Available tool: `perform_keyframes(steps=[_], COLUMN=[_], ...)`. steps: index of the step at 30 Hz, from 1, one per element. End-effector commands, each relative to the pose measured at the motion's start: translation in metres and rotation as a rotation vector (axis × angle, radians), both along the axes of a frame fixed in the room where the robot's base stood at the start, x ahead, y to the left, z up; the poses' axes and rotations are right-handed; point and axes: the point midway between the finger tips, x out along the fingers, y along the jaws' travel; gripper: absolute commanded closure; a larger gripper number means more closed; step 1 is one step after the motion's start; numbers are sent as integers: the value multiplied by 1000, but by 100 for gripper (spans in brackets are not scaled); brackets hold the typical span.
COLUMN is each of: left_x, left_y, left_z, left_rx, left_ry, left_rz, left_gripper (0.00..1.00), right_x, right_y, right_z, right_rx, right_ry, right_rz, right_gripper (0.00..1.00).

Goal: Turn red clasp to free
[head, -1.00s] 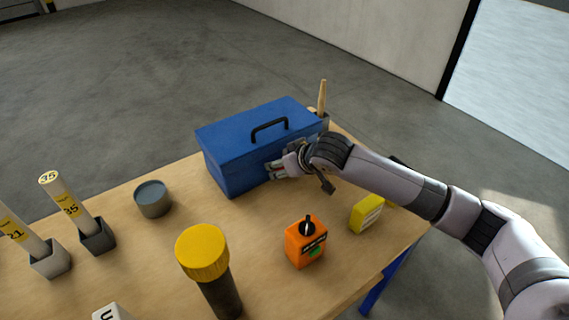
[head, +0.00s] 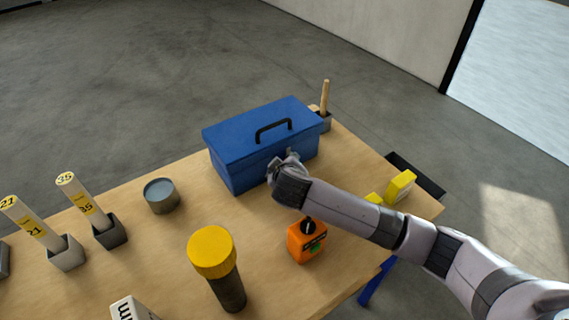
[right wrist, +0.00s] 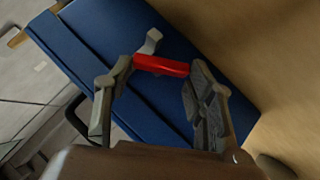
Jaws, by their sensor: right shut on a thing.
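The blue toolbox (head: 235,160) stands on the table with its lid down and a black handle (head: 273,130) on top. My right gripper (head: 284,166) is at the toolbox's front face. In the right wrist view the red clasp (right wrist: 162,65) lies across the gap between the fingers of my right gripper (right wrist: 158,72), which are shut on it from both ends. A small grey metal piece (right wrist: 150,42) sits beside the clasp on the blue face (right wrist: 95,45). In the head view my gripper hides the clasp. My left gripper is not in view.
An orange box with a black knob (head: 307,242) stands just below my right forearm. Yellow blocks (head: 400,186) lie right of it. A yellow-capped cylinder (head: 213,252), a grey round tin (head: 161,195) and numbered tubes in holders (head: 84,204) occupy the left part of the table (head: 160,250).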

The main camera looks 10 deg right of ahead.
Motion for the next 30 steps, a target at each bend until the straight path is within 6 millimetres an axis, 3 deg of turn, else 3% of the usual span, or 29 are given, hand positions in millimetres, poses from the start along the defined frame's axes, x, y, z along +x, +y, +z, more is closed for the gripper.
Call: perform_keyframes(steps=[17, 18, 27, 30], left_x=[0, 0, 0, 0], left_y=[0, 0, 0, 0], left_z=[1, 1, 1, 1], left_rx=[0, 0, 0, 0], left_ry=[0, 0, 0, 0], left_rz=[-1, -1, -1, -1], left_gripper=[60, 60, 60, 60], right_x=[0, 0, 0, 0], right_y=[1, 1, 1, 1], right_z=[-1, -1, -1, -1], right_rx=[-39, -39, -38, -37], right_ry=[-15, -15, -15, -15], right_rz=[1, 0, 1, 1], right_gripper=[78, 49, 30, 30])
